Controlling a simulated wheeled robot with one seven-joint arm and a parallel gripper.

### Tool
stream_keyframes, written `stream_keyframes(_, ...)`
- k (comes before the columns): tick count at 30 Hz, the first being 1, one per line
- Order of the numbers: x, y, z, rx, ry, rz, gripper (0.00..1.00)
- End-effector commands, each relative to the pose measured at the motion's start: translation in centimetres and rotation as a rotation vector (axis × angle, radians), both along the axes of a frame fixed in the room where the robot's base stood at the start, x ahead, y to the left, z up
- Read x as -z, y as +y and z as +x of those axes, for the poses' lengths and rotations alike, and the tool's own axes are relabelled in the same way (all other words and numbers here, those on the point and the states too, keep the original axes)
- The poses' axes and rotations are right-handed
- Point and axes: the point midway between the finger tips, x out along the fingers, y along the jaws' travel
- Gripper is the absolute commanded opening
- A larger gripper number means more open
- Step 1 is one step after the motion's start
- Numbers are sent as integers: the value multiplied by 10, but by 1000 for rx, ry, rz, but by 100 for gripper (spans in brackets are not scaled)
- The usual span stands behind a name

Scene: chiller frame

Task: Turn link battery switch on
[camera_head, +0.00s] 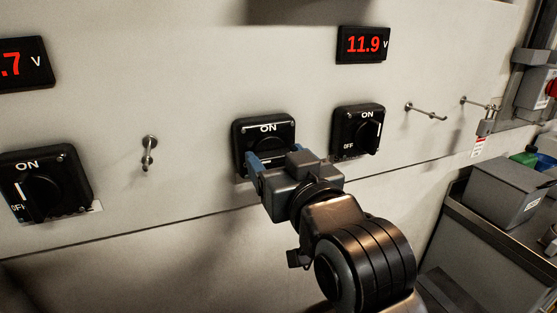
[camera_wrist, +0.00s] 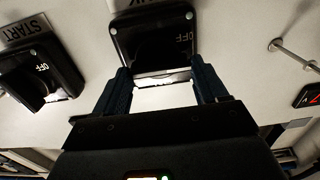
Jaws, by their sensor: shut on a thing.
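The link battery switch is the middle black switch (camera_head: 262,127) on the pale panel, with ON printed at its top. It also shows at the top of the wrist view (camera_wrist: 125,33), beside a partly cut-off label. My gripper (camera_head: 275,158) is at the lower part of this switch, its two blue fingers on either side of the knob and shut on it. In the wrist view the fingers (camera_wrist: 163,85) reach up to the switch's near edge. The gripper body hides most of the knob in the head view, and it is dark in the wrist view, so I cannot tell its exact angle.
A similar switch (camera_head: 357,130) stands close on the right, another (camera_head: 44,185) at far left. A hook (camera_head: 149,152) projects left of the middle switch; more hooks (camera_head: 426,111) are at right. A red 11.9 V display (camera_head: 363,44) is above.

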Motion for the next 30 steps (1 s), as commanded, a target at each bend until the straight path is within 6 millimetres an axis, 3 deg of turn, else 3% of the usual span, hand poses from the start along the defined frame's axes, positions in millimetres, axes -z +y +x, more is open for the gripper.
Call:
stream_keyframes(11, 0, -1, 0, 1, 44, 136, 42)
stream_keyframes(30, -1, -4, 1, 0, 225, 696, 42)
